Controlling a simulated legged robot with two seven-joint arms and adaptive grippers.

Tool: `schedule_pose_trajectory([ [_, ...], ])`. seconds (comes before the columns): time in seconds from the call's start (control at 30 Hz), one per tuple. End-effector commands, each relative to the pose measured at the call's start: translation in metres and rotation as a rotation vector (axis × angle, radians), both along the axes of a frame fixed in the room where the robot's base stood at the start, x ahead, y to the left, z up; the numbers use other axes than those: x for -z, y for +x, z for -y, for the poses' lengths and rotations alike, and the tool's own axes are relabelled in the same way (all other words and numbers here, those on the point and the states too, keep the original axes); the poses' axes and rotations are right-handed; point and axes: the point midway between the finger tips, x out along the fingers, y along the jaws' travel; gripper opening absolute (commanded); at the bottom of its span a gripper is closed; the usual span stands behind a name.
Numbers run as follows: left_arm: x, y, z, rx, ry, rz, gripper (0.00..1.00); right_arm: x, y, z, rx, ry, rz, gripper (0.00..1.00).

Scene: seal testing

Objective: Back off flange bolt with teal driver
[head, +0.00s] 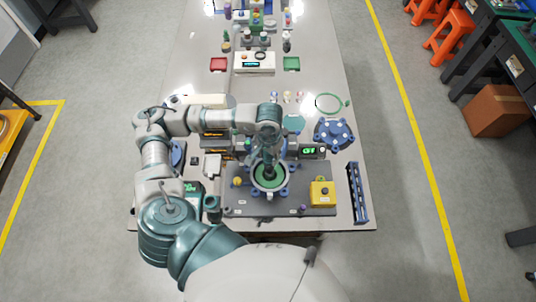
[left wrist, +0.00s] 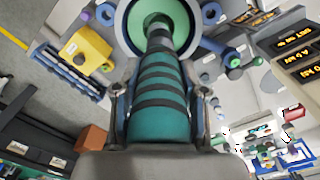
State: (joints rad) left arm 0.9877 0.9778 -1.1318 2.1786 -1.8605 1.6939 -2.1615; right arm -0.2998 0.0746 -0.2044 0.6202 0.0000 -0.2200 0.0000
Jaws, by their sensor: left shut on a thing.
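My left gripper (head: 268,148) hangs over the round flange (head: 270,190) on the grey fixture plate. In the left wrist view the gripper (left wrist: 160,105) is shut on the teal driver (left wrist: 158,122), a thick handle with dark bands. The driver points away from the wrist, and its narrower end overlaps the green middle of the flange (left wrist: 126,32). I cannot tell whether the driver's tip touches anything. My right gripper is not in view.
A yellow button box (head: 322,192) stands right of the flange on the plate, with a blue rack (head: 358,192) beyond it. A blue cover disc (head: 334,134) lies behind, near a green display (head: 309,151). Red and green trays stand farther back.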

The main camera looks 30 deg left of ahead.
Motion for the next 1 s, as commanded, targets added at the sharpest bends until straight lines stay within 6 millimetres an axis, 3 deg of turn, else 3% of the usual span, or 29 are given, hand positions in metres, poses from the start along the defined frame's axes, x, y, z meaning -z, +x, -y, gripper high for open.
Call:
schedule_pose_trajectory([
  [0.3, 0.001, 0.0, -0.007, -0.001, -0.005, 0.001, 0.0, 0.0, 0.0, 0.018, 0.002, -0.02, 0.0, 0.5],
  [0.47, 0.001, 0.0, -0.007, -0.001, -0.005, 0.0, 0.0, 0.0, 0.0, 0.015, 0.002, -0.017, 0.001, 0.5],
  [0.73, 0.001, 0.0, 0.0, 0.0, -0.003, 0.002, 0.0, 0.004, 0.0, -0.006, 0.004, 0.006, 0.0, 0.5],
  [1.0, 0.001, 0.0, 0.005, 0.001, -0.002, 0.001, 0.0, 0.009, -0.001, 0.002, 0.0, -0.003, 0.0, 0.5],
])
